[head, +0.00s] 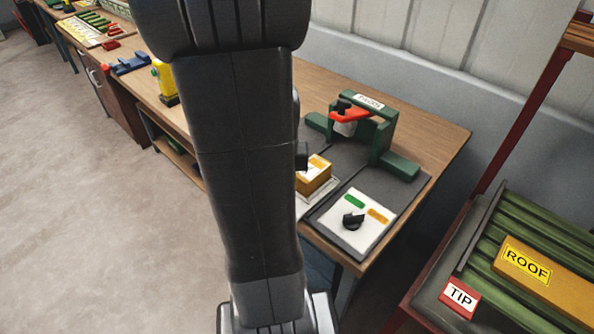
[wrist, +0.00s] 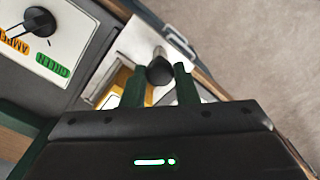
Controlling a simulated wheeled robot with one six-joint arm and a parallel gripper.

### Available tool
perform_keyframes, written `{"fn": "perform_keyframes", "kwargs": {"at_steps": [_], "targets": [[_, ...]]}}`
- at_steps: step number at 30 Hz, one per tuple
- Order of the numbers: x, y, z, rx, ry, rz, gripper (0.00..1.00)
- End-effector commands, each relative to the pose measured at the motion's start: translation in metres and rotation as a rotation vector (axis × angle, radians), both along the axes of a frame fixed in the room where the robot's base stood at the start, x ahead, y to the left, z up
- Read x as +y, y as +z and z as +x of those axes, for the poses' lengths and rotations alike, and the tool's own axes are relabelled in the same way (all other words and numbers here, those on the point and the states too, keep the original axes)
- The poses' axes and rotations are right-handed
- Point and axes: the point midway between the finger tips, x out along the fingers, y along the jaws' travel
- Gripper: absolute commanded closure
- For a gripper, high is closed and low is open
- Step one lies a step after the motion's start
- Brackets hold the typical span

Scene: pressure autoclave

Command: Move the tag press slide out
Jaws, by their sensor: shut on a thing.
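The tag press (head: 385,136) is a green frame with a red lever (head: 350,116) on the bench. In front of it is a pale slide plate (head: 322,196) bearing a yellow block (head: 316,181), partly hidden by my arm. In the wrist view, the pale plate (wrist: 142,42) and part of the yellow block (wrist: 119,104) show beside my fingers. My gripper (wrist: 160,82) has its two green fingers on either side of a dark round knob (wrist: 159,70) at the plate and is shut on it. My arm hides the gripper in the head view.
A white panel (head: 352,237) with a black dial and green and amber labels sits right of the slide, near the bench's front edge. A rack (head: 470,290) with ROOF and TIP labels stands at right. Open floor (head: 90,190) lies left.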

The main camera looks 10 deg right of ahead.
Motion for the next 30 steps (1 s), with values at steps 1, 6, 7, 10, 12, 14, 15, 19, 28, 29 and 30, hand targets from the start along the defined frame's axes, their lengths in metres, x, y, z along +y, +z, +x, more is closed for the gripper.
{"fn": "perform_keyframes", "kwargs": {"at_steps": [1, 6, 7, 10, 12, 14, 15, 19, 28, 29, 30], "targets": [[0.003, 0.001, -0.002, -0.002, 0.002, 0.0, 1.0], [0.006, 0.001, -0.005, -0.001, -0.001, 0.001, 1.0], [0.006, 0.0, -0.005, -0.001, -0.002, 0.001, 1.0], [0.006, 0.0, -0.005, 0.0, -0.002, 0.002, 1.0], [0.006, 0.0, -0.005, 0.001, -0.002, 0.002, 1.0], [0.007, 0.0, -0.005, 0.001, -0.002, 0.002, 0.64], [0.006, 0.0, -0.005, 0.001, -0.002, 0.002, 0.56], [0.006, 0.0, -0.005, 0.0, -0.001, 0.001, 0.52], [0.006, 0.009, -0.004, -0.004, -0.001, 0.001, 0.52], [0.006, 0.012, -0.004, -0.004, -0.001, 0.001, 0.52], [0.006, 0.019, -0.003, -0.006, -0.001, 0.0, 0.52]]}}
